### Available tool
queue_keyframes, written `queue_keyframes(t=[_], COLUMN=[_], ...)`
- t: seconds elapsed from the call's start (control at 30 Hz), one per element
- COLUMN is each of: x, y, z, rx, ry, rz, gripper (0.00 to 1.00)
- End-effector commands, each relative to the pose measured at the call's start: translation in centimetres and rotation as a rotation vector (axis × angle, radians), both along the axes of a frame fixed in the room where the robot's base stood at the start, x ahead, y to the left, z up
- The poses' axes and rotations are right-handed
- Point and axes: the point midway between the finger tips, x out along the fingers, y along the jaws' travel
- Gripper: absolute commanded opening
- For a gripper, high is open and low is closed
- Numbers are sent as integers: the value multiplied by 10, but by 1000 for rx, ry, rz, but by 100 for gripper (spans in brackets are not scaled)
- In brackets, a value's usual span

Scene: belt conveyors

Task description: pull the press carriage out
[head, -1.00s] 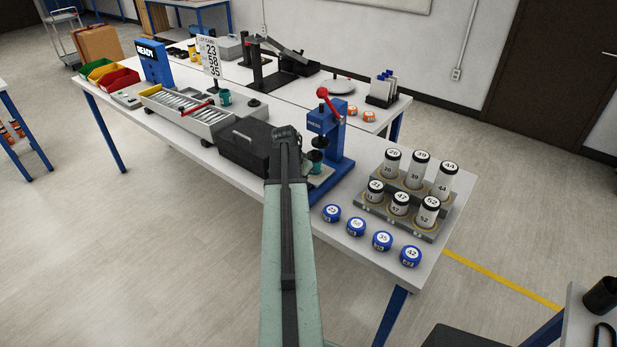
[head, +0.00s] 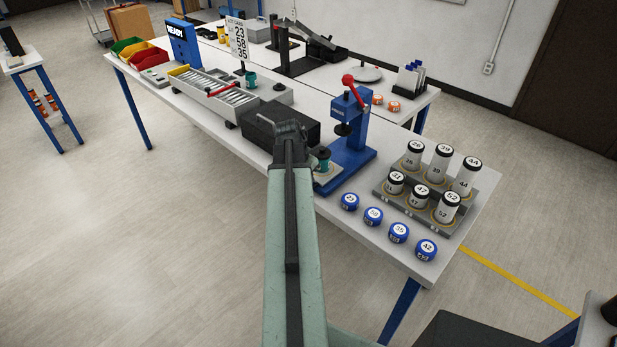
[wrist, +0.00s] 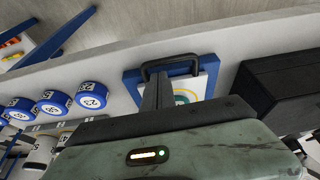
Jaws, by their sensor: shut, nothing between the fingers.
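The blue press (head: 352,145) with a red lever stands on the table. Its carriage, a pale plate (head: 327,181) bearing a teal cup (head: 323,161), sticks out toward the table's front edge, the cup in front of and clear of the black plunger. In the wrist view the carriage plate (wrist: 209,72) shows a black bar handle (wrist: 171,62), and the cup is mostly hidden behind my fingers. My gripper (wrist: 158,78) is shut, its tips at the handle's inner side; I cannot tell whether they touch it. In the head view my arm partly hides the carriage.
A black box (head: 285,122) stands just left of the press. Several blue-ringed pucks (head: 373,217) and a rack of numbered cylinders (head: 415,207) are to the right. The floor in front of the table is clear.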

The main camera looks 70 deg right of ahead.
Motion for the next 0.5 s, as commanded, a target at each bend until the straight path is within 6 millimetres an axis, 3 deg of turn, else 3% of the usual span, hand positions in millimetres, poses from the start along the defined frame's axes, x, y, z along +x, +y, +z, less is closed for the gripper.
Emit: queue_keyframes(t=[0.3,0.5], x=[7,12], y=[22,34], z=[65,90], rx=[0,0], ry=[1,0], rz=[7,12], gripper=[0,0])
